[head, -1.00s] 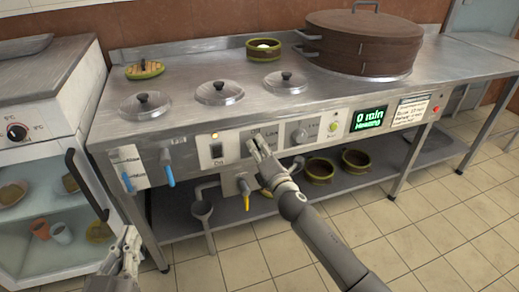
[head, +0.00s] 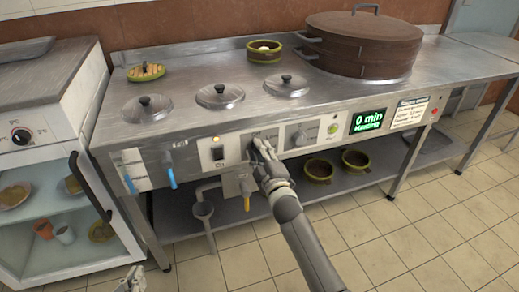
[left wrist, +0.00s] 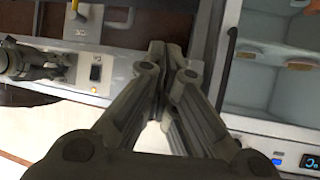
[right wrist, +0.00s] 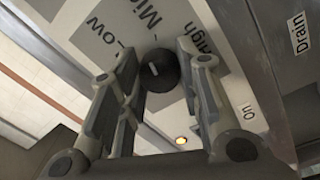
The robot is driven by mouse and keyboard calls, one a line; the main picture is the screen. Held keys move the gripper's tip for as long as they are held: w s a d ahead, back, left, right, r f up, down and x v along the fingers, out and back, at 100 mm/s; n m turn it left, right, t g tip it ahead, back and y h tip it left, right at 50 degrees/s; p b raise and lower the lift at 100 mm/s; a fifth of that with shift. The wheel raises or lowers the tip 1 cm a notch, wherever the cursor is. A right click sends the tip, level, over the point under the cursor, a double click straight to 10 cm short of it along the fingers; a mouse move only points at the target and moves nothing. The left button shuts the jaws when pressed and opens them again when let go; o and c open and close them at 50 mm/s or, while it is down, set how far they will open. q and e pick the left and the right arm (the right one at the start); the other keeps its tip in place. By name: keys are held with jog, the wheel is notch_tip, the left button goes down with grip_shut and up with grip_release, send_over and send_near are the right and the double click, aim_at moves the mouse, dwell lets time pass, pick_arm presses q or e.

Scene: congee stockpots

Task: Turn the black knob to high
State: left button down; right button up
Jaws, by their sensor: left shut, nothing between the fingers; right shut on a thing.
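The black knob (right wrist: 160,72) is on the pale control panel in the right wrist view, with labels Low, Mid and High around it. A short white mark shows on its face; I cannot tell which label it points at. My right gripper (right wrist: 159,66) is shut on the knob, with a finger on each side. In the head view my right gripper (head: 263,148) is at the front panel and mostly hides the knob. My left gripper (left wrist: 165,50) is shut and empty; in the head view it is low at the bottom left edge (head: 132,281).
Beside the knob are a lit switch (head: 217,153), a grey dial (head: 302,135) and a green display (head: 368,121). Blue (head: 170,177) and yellow (head: 246,203) handles stick out below the counter. A glass-front cabinet (head: 55,225) stands at the left. The floor in front is clear.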

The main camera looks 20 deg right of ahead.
pick_arm(q)
jog(key=s+a+f+g+y+p, duration=0.1)
jog(key=s+a+f+g+p, duration=0.2)
jog(key=s, duration=0.4)
jog(key=s+a+f+g+y+p, duration=0.1)
jog(key=s+a+f+g+p, duration=0.1)
jog(key=s+g, duration=0.45)
pick_arm(e)
jog(key=m+p, duration=0.1)
jog(key=m, duration=0.6)
jog(key=m+p, duration=0.2)
jog(key=m, duration=0.5)
jog(key=shift+a+f+m+g+h, duration=0.1)
jog(key=shift+m+g+h, duration=0.2)
jog(key=shift+h, duration=0.1)
pick_arm(q)
jog(key=s+x, duration=0.2)
jog(key=x, duration=1)
jog(key=shift+d+f, duration=0.2)
jog(key=shift+f, duration=0.35)
pick_arm(e)
jog(key=shift+s+m, duration=0.1)
jog(key=shift+m, duration=0.3)
pick_arm(q)
jog(key=shift+w, duration=0.2)
pick_arm(e)
jog(key=o, duration=1)
